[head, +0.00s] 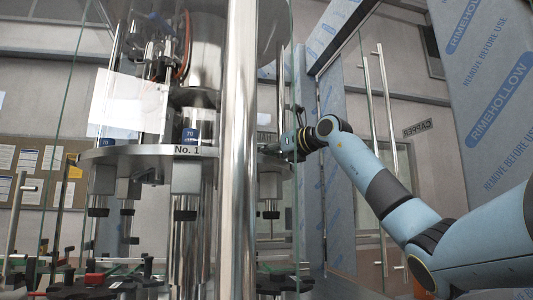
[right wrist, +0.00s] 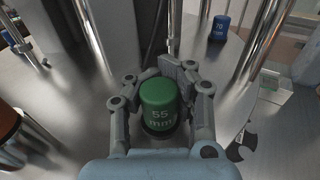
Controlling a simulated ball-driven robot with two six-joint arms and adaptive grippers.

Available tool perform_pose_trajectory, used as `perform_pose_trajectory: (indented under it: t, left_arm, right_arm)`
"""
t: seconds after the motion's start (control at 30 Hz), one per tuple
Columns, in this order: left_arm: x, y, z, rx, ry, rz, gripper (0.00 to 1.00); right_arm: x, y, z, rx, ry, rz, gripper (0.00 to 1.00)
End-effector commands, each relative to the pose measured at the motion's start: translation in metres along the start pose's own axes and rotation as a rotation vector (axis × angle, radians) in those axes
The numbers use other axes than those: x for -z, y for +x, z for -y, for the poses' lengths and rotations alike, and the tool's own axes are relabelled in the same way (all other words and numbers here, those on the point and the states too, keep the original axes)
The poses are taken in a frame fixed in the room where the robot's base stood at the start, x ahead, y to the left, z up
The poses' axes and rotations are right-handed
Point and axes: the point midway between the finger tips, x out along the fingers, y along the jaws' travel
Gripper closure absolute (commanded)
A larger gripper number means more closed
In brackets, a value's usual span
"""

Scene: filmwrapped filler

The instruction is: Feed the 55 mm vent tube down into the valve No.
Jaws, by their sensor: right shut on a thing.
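The green vent tube marked 55 mm (right wrist: 160,105) stands between the fingers of my right gripper (right wrist: 162,92) in the right wrist view, its marked top facing the camera. The gripper is shut on it. A dark ring shows around the tube's lower end; whether it sits in a hole or above the plate I cannot tell. In the head view my right gripper (head: 283,147) is at the right side of the round metal plate (head: 150,153), where the tube does not show. The plate's rim bears the label No. 1 (head: 187,150). My left gripper is not in view.
A blue tube marked 70 mm (right wrist: 220,28) stands on the plate, farther off. Upright shiny posts (head: 238,150) and clear panels surround the machine. Film-wrapped panels (head: 490,90) stand at the right.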

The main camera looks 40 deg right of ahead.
Motion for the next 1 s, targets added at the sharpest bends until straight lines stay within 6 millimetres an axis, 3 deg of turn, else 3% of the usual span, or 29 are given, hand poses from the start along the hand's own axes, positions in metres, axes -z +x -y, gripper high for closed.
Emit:
perform_pose_trajectory:
  t: [0.77,0.8,1.0]
  left_arm:
    - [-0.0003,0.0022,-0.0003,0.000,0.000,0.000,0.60]
    - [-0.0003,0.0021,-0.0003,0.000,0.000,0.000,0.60]
    - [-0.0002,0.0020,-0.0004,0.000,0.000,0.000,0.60]
  right_arm:
    - [0.0046,0.0002,0.0001,0.000,0.000,-0.001,1.00]
    - [0.0045,0.0003,0.0000,0.000,0.000,-0.001,0.90]
    - [0.0044,0.0003,0.0000,0.000,0.000,-0.001,0.64]
